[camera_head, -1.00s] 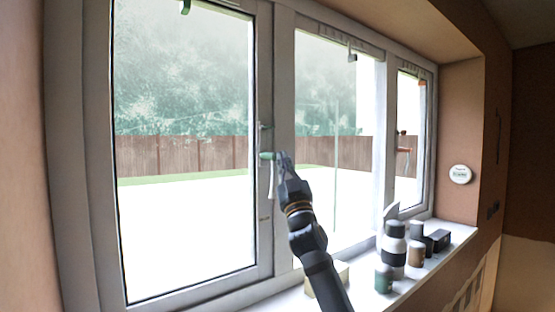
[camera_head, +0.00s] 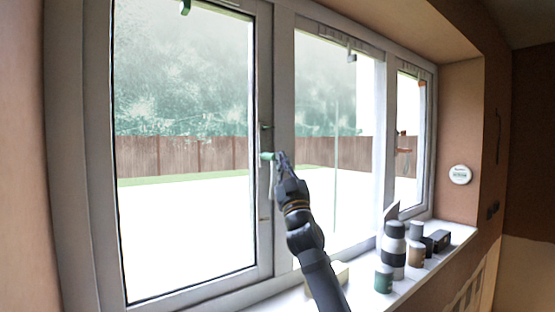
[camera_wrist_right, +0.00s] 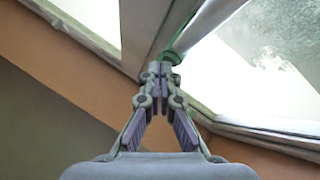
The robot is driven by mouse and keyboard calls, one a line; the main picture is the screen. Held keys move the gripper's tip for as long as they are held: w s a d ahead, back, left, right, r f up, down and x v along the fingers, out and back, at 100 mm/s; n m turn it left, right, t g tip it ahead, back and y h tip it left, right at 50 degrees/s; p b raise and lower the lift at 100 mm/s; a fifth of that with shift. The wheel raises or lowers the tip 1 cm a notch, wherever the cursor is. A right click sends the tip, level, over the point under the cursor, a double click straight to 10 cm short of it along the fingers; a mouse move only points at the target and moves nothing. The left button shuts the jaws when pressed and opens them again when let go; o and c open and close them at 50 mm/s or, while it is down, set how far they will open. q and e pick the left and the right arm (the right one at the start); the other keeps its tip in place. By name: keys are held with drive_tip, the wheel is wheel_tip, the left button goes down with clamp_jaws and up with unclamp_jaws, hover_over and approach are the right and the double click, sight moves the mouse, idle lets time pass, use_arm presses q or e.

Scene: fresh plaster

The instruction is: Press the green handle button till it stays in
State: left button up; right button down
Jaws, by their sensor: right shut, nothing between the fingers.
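The green handle button (camera_head: 267,156) is on the handle of the left window sash, at mid height of its right frame. It also shows in the right wrist view as a green part (camera_wrist_right: 170,57) just beyond the fingertips. My right gripper (camera_head: 281,158) is shut and empty, its tips at or very close to the green button. In the right wrist view the closed fingertips (camera_wrist_right: 160,68) partly cover the green part. Whether they touch it, and how far in the button is, I cannot tell. My left gripper is not in view.
On the white sill (camera_head: 455,238) stand a striped bottle (camera_head: 393,250), a green jar (camera_head: 384,279), a brown jar (camera_head: 416,254) and a black box (camera_head: 438,241). An orange handle (camera_head: 403,150) is on the right window. A round white device (camera_head: 460,174) is on the wall.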

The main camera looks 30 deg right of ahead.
drive_tip(key=shift+w, duration=0.15)
idle(0.4)
drive_tip(key=shift+s+d, duration=0.1)
drive_tip(key=shift+s, duration=0.85)
drive_tip(key=shift+b, duration=0.3)
drive_tip(key=s+b, duration=0.2)
drive_tip(key=s, duration=0.3)
drive_tip(key=shift+d+b, duration=0.15)
drive_tip(key=shift+b, duration=0.15)
drive_tip(key=shift+w+f, duration=0.1)
